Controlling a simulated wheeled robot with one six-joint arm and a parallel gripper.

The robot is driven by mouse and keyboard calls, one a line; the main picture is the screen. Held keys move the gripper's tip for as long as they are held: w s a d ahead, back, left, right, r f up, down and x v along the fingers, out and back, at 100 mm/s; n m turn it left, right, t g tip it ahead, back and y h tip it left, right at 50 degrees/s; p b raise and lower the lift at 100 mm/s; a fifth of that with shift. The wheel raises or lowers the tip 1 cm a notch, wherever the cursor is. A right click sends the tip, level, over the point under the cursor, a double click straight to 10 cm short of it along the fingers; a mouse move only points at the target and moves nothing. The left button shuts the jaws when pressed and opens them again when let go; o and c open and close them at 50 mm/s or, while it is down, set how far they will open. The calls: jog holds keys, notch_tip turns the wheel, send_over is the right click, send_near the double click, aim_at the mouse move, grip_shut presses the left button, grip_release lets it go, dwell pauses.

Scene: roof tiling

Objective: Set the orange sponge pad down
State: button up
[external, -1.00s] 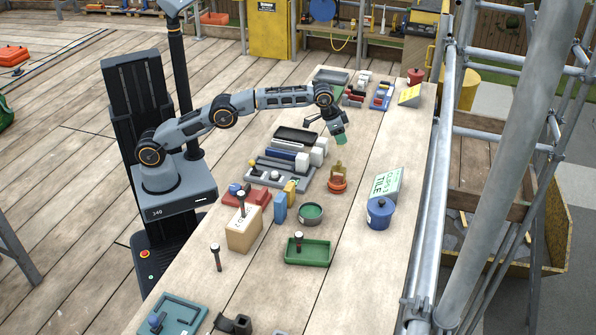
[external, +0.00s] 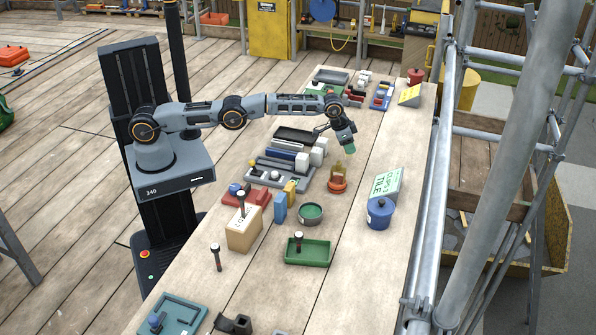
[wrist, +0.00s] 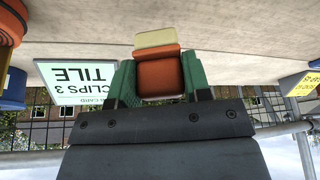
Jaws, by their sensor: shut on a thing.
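The orange sponge pad (wrist: 160,76) is gripped between the green fingertips of my gripper (wrist: 158,84) in the wrist view. It has a cream layer (wrist: 155,38) along its outer edge. I cannot tell the exact gap between the pad and the bench.
The workbench (external: 384,145) is bare to the right of my gripper. Nearer the camera stand a green and white sign (external: 387,184) and a blue pot (external: 380,213). White blocks (external: 318,152) and a grey tray (external: 268,176) lie to the left. Scaffold poles (external: 446,150) line the right edge.

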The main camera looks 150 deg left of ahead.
jog(key=shift+r+p, duration=0.2)
jog(key=shift+p, duration=0.25)
notch_tip(320, 180, down, 3)
jog(key=shift+r+b, duration=0.1)
jog(key=shift+b, duration=0.85)
jog(key=shift+f+p, duration=0.25)
jog(key=shift+p, duration=0.3)
jog(key=shift+f, duration=0.1)
jog(key=shift+f, duration=0.1)
jog(key=shift+f, duration=0.15)
jog(key=o, duration=0.9)
